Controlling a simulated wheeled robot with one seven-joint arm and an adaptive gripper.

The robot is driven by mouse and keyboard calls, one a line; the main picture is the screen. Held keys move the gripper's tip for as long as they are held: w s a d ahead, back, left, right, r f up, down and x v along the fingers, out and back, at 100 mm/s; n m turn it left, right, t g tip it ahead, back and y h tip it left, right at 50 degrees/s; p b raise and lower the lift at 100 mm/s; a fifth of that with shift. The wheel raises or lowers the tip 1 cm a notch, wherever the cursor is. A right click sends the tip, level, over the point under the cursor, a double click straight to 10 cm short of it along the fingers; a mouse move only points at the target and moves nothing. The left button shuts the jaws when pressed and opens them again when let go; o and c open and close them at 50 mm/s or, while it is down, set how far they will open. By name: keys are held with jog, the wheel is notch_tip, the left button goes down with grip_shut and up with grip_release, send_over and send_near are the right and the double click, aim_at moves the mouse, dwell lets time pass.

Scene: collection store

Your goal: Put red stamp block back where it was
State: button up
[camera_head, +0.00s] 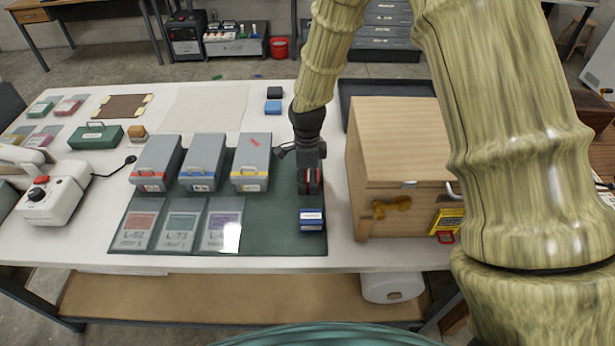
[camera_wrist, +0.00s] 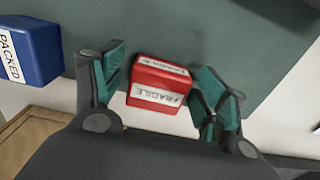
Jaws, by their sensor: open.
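The red stamp block (camera_wrist: 158,84), with white "FRAGILE" labels, sits between the two spread fingers of my gripper (camera_wrist: 160,92) in the wrist view. Gaps show on both sides of it, and the fingers are open. It appears near the edge of the dark green mat (camera_head: 285,222); its underside is hidden. In the head view my gripper (camera_head: 310,182) is low over the right part of the mat, with a bit of red between the fingers. The blue stamp block (camera_head: 312,219), labelled "PACKED" in the wrist view (camera_wrist: 31,48), stands on the mat in front of my gripper.
Three grey boxes (camera_head: 252,160) stand on the mat left of my gripper, behind several label cards (camera_head: 182,224). A wooden cabinet (camera_head: 400,140) stands close on the right. A black block (camera_head: 274,92) and a blue block (camera_head: 273,106) lie farther back on the white table.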

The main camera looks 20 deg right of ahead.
aim_at(307, 176)
notch_tip(307, 176, up, 12)
jog(key=b, duration=0.3)
jog(key=shift+r, duration=0.15)
dwell(0.4)
